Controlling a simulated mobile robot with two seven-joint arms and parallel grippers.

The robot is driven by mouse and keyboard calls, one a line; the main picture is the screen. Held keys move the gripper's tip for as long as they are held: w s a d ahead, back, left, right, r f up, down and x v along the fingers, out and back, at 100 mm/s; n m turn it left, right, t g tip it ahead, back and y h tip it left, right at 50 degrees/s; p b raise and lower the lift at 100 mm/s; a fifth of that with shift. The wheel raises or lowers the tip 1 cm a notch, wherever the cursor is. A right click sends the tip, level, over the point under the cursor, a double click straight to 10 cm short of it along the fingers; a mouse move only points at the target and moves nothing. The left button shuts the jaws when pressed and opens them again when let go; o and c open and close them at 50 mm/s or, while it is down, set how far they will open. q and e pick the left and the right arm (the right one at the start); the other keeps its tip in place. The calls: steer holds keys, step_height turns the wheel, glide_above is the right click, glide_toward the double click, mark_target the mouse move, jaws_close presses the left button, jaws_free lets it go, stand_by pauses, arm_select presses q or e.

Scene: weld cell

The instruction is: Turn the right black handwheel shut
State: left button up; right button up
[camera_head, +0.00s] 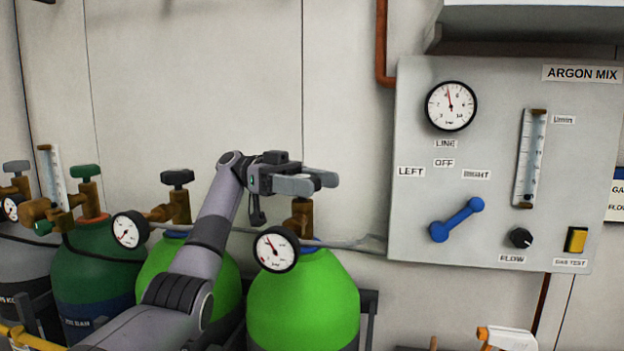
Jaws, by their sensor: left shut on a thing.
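The right bright green cylinder (303,305) stands below my left gripper (316,182). Its brass valve (302,215) rises to the gripper, and a round gauge (276,249) sits at its left. My left gripper is shut on the right black handwheel at the top of this valve. The jaws hide the handwheel, so its turn position cannot be seen. The left black handwheel (177,178) stands free on the left bright green cylinder (160,270), partly behind my left arm. My right gripper is not in view.
A dark green cylinder (85,270) with a green handwheel (85,171) stands at left. The grey ARGON MIX panel (420,90) is at right, with a line gauge (451,106) and a blue lever (457,219) tilted toward RIGHT. A hose runs from the valves to the panel.

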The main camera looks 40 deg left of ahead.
arm_select(q)
steer(key=shift+s+m+g, duration=0.1)
steer(key=shift+m+g, duration=0.4)
steer(key=shift+g, duration=0.1)
steer(key=o, duration=1)
steer(key=shift+c, duration=0.2)
steer(key=shift+n+t, duration=0.5)
steer(key=shift+t, duration=0.1)
